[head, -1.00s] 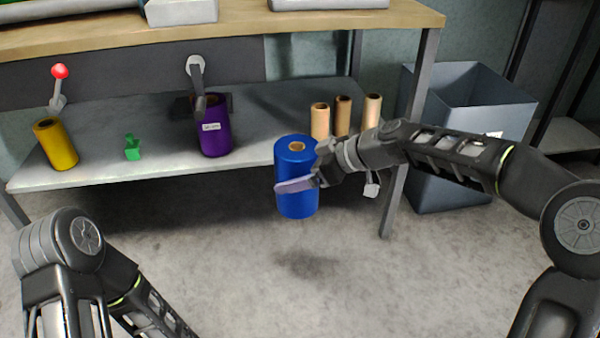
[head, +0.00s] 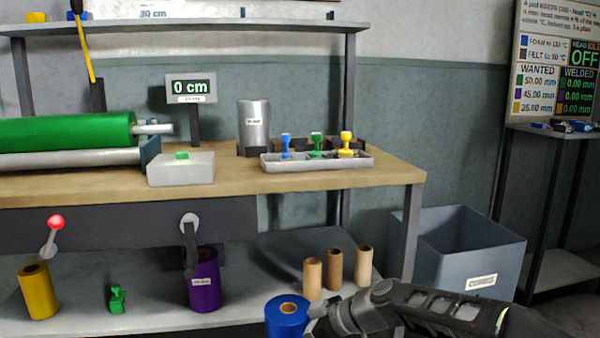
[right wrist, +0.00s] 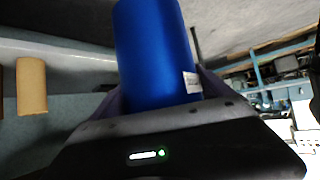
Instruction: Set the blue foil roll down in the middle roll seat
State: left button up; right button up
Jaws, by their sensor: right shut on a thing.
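The blue foil roll (head: 287,312) is upright at the bottom edge of the head view, in front of the lower shelf; its lower part is cut off. My right gripper (head: 316,318) is shut on it from the right. In the right wrist view the blue roll (right wrist: 152,50) sits between the fingers, with a white label on its side. On the bench top (head: 330,186), a silver roll (head: 254,122) stands between dark blocks at the left of a row. More dark seat blocks (head: 313,143) show behind the stamp tray, partly hidden. My left gripper is out of view.
A tray (head: 320,167) with blue, green and yellow stamps lies in front of the seat blocks. A purple roll (head: 204,294), a yellow roll (head: 38,291) and cardboard cores (head: 335,270) stand on the lower shelf. A grey bin (head: 470,262) is at the right.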

jog(key=shift+a+r, duration=0.15)
